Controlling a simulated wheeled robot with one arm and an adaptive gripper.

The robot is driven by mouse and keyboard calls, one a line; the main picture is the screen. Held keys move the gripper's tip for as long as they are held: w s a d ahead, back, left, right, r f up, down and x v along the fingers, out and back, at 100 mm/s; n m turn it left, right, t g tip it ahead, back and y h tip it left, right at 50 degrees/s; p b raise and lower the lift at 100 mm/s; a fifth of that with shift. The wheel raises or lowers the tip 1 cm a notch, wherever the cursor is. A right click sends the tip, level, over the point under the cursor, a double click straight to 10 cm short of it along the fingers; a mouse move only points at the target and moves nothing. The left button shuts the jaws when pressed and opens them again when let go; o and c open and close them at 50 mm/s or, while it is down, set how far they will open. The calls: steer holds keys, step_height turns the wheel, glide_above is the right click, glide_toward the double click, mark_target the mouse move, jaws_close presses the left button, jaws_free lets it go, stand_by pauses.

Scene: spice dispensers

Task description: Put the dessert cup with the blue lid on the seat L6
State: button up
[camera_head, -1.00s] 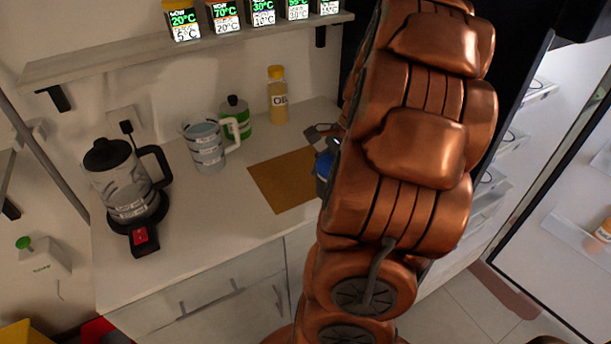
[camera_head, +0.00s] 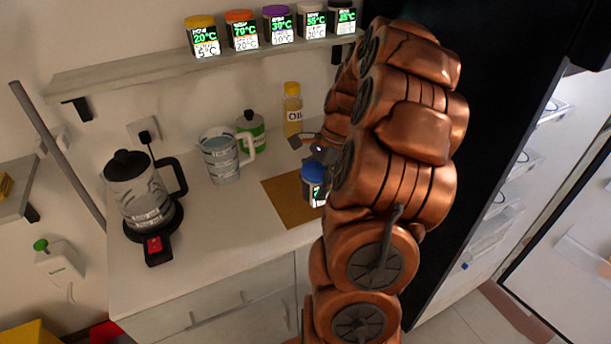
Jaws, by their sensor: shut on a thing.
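The dessert cup with the blue lid (camera_head: 314,176) shows beside my arm, over the brown board on the counter. It has a dark label with light markings, and its right side is partly hidden by my arm. My gripper (camera_head: 313,148) is at the top of the cup and is shut on it. Only part of the gripper shows, since the copper arm covers the rest. I cannot tell whether the cup touches the board. No label reading L6 can be made out.
A shelf (camera_head: 130,75) holds several cups with yellow, orange, purple, white and black lids. On the counter are a kettle (camera_head: 137,195), a measuring jug (camera_head: 221,160), a green bottle (camera_head: 252,130), an oil bottle (camera_head: 293,112) and the brown board (camera_head: 285,205). A dark cabinet stands right.

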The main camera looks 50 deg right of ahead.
steer(key=shift+w+d+f+p, duration=0.1)
steer(key=shift+w+d+p, duration=0.15)
steer(key=shift+w+d, duration=0.45)
steer(key=shift+w+d+f+p, duration=0.1)
steer(key=shift+w+d+p, duration=0.2)
steer(key=shift+w, duration=0.85)
steer(key=shift+w+d+f+p, duration=0.1)
steer(key=shift+w+d+p, duration=0.15)
steer(key=shift+w+d, duration=0.45)
steer(key=p+x, duration=0.1)
steer(key=x, duration=0.1)
steer(key=shift+f, duration=0.35)
steer(key=shift+w+d+f, duration=0.1)
steer(key=shift+d+f, duration=0.05)
steer(key=shift+f, duration=0.35)
steer(key=o, duration=1.2)
steer(key=shift+f, duration=0.1)
steer(key=shift+o, duration=0.2)
steer(key=b+v, duration=0.3)
steer(key=v, duration=0.9)
